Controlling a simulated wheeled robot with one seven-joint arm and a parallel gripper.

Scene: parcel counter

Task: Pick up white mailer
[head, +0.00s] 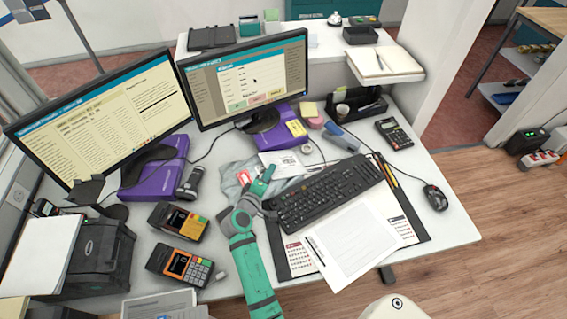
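My gripper (257,176) is at the end of the green arm, over the middle of the desk and left of the keyboard. Its fingers point toward the monitors; they are small here, and I cannot tell whether they are open or shut. A crumpled pale grey-white bag (229,187) lies under and beside it, partly hidden by the gripper. A flat white piece with small print (284,161) lies just behind and right of the gripper. Which of these two is the white mailer is not clear, nor is contact with the gripper.
A black keyboard (325,192) and white sheets (350,240) lie to the right. Two card terminals (178,221) and a black printer (95,255) stand left. Two monitors (250,80) on purple boxes (155,175) stand behind. A mouse (436,197) lies near the right edge.

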